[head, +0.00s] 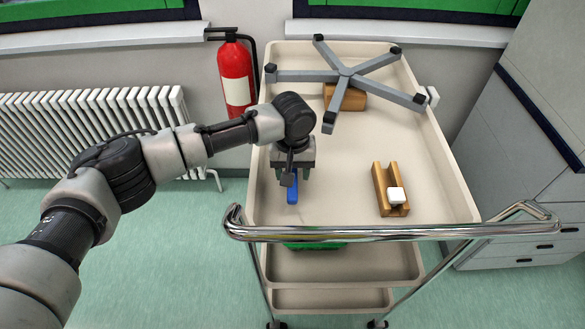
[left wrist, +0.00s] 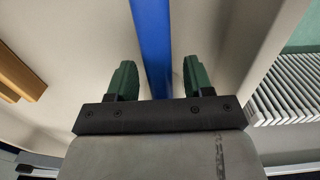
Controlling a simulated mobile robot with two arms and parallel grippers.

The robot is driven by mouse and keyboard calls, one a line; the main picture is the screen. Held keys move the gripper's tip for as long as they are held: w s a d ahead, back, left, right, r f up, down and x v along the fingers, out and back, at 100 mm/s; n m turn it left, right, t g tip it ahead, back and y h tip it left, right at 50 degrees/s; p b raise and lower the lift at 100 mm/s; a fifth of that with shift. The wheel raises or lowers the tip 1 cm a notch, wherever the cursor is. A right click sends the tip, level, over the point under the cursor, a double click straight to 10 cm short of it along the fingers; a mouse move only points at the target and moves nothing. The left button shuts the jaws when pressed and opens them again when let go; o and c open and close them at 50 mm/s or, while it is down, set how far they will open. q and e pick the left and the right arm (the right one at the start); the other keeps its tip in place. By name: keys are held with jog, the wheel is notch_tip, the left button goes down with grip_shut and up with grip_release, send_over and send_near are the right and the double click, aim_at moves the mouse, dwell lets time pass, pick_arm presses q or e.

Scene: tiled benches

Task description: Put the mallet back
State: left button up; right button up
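A blue bar (head: 292,191), which looks like the mallet's handle, lies on the left of the trolley's top tray (head: 335,205). Its far end is hidden under my left arm, and I cannot make out a mallet head. My left gripper (head: 288,180) points down over the bar. In the left wrist view, the blue bar (left wrist: 152,45) runs between the two green fingers (left wrist: 156,78), which are apart with gaps on both sides. My right gripper is not in view.
A grey star-shaped base (head: 345,72) lies at the tray's back, over a brown wooden block (head: 350,99). A chrome rail (head: 390,234) crosses the trolley's front. A fire extinguisher (head: 236,78) and radiator (head: 95,120) are at left. The tray's middle is clear.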

pick_arm(q)
jog(key=shift+f+b, duration=0.15)
jog(key=shift+b, duration=0.2)
jog(key=shift+f+b, duration=0.2)
jog(key=shift+b, duration=0.3)
jog(key=r+b, duration=0.1)
jog(key=r, duration=0.1)
jog(key=r+b, duration=0.1)
jog(key=r, duration=0.2)
jog(key=shift+a, duration=0.2)
notch_tip(320, 180, up, 6)
jog(key=shift+r, duration=0.15)
